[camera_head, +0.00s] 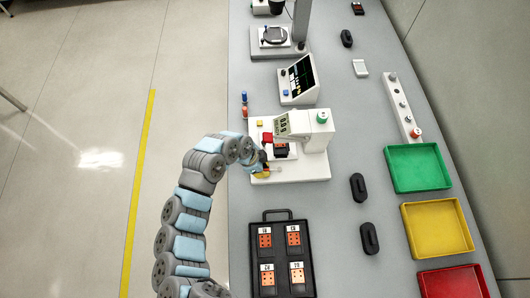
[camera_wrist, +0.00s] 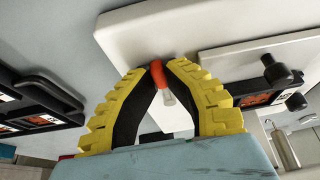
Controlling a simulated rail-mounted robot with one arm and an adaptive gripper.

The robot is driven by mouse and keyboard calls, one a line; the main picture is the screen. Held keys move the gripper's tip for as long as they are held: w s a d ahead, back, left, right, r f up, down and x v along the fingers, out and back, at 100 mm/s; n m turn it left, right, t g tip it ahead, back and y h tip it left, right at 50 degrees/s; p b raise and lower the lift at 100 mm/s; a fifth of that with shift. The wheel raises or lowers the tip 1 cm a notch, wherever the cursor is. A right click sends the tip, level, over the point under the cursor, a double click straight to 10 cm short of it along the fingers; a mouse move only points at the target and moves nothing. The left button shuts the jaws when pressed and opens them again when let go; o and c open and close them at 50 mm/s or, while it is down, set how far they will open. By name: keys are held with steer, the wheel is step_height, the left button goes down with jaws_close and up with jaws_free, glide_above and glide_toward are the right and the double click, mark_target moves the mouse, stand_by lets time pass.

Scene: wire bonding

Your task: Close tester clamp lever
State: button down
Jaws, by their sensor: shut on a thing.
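The white tester (camera_head: 316,143) stands on the bench, with a tilted display and a green knob on top. A dark socket holding a red-orange part (camera_head: 281,150) sits on its base. My gripper (camera_head: 262,168) is low at the left edge of the tester base. In the wrist view, the yellow-and-black fingers of my gripper (camera_wrist: 163,68) close around a red-orange lever tip (camera_wrist: 157,74) with a pale stem, which I take as the clamp lever. In the head view my gripper hides this tip. Two black knobs (camera_wrist: 279,73) stand right of the fingers in the wrist view.
A black case (camera_head: 282,220) with several orange parts lies in front of the tester. Green (camera_head: 390,167), yellow (camera_head: 406,228) and red (camera_head: 425,288) trays line the right. A small monitor (camera_head: 299,80) stands behind.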

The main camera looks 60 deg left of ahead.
steer(key=shift+a+f+m+b, duration=0.1)
steer(key=shift+a+m+b, duration=0.05)
steer(key=shift+m+b, duration=0.2)
stand_by(0.3)
steer(key=c, duration=1.1)
jaws_free()
steer(key=shift+p, duration=0.3)
